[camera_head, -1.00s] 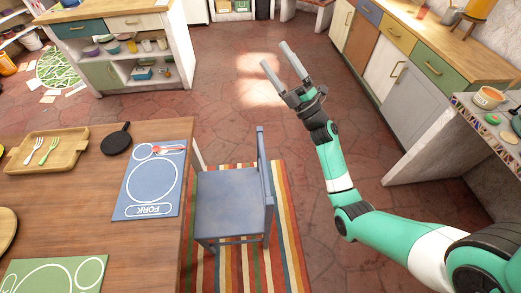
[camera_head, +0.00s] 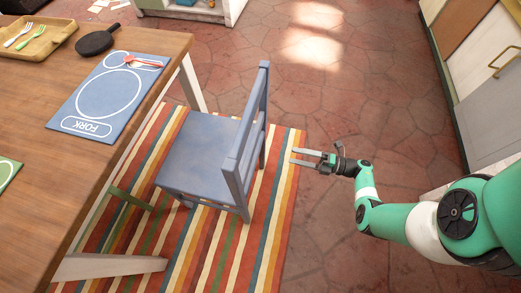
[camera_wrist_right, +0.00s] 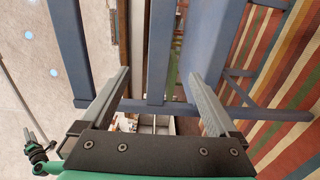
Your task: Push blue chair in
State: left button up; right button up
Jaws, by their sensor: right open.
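The blue chair (camera_head: 210,150) stands on the striped rug with its seat toward the wooden table (camera_head: 40,165) and its backrest (camera_head: 247,130) on the side away from it. The front of the seat is close to the table edge. My right gripper (camera_head: 293,156) is open and empty, to the right of the backrest and pointing at it, with a small gap in the head view. In the right wrist view, the gripper's two fingers (camera_wrist_right: 158,85) are spread, with blue backrest bars (camera_wrist_right: 162,50) just ahead. My left gripper is not in view.
A striped rug (camera_head: 275,215) lies under the chair. The table carries a blue placemat (camera_head: 105,95), a black pan (camera_head: 95,42) and a wooden tray (camera_head: 38,40). Cabinets (camera_head: 480,80) stand at the right. The red tiled floor (camera_head: 340,90) behind the chair is clear.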

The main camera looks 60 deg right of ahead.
aim_at(251, 148)
jog(key=x, duration=1.7)
jog(key=shift+a+r, duration=0.1)
jog(key=shift+a, duration=0.1)
jog(key=shift+r, duration=0.1)
grip_shut()
